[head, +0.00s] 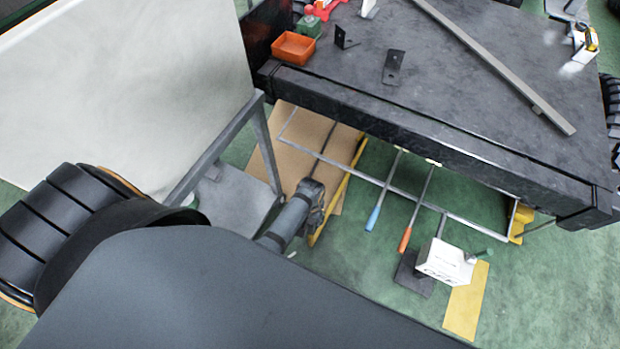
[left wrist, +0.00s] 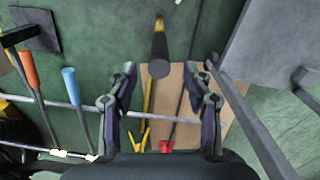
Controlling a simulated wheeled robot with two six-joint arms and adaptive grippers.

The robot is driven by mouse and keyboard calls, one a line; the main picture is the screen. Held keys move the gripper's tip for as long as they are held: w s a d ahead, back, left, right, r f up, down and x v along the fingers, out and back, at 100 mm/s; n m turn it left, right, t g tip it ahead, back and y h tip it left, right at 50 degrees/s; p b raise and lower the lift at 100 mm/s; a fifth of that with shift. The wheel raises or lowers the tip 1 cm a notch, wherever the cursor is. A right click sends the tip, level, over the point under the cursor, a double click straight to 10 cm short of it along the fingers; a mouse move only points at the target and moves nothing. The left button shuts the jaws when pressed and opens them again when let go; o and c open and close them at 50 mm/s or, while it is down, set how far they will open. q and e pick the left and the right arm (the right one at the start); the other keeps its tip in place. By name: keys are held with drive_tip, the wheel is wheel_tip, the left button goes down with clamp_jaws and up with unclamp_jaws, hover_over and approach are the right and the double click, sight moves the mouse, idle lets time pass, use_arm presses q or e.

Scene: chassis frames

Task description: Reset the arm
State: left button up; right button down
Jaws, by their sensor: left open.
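My left gripper (head: 312,193) hangs low beneath the front edge of the workbench, over a brown cardboard sheet on the floor. In the left wrist view its two fingers (left wrist: 160,82) are spread apart with nothing held between them. A dark object with a yellow end (left wrist: 159,45) shows beyond the fingertips; I cannot tell its exact distance. My right gripper is not in view.
The dark workbench (head: 450,75) carries an orange bin (head: 293,47), black brackets (head: 394,67) and a long metal bar (head: 490,65). A grey frame (head: 215,150) stands left of the gripper. Blue (head: 373,218) and orange (head: 405,239) handles and a white box (head: 445,262) lie to the right.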

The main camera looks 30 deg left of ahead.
use_arm(q)
drive_tip(key=shift+r, duration=0.5)
drive_tip(key=s+a+r+m+t, duration=0.1)
drive_tip(key=s+a+r+t, duration=0.2)
drive_tip(key=r, duration=0.9)
drive_tip(key=s+a+r+m+t, duration=0.15)
drive_tip(key=a+r, duration=0.45)
drive_tip(key=r, duration=0.6)
drive_tip(key=s+a+f+g+p, duration=0.1)
drive_tip(key=f+p, duration=0.1)
drive_tip(key=f, duration=0.5)
drive_tip(key=s+a+f+g+y+p, duration=0.1)
drive_tip(key=f+p, duration=0.1)
drive_tip(key=f, duration=0.6)
drive_tip(key=s+a+f+p, duration=0.1)
drive_tip(key=s+f+p, duration=0.15)
drive_tip(key=f, duration=0.45)
drive_tip(key=s+f+p, duration=0.2)
drive_tip(key=s+f, duration=0.3)
drive_tip(key=s, duration=0.3)
drive_tip(key=s+f+g+p, duration=0.1)
drive_tip(key=s+f+p, duration=0.1)
drive_tip(key=s+f, duration=0.3)
drive_tip(key=s, duration=0.4)
drive_tip(key=shift+a+f, duration=0.3)
drive_tip(key=shift+a, duration=0.05)
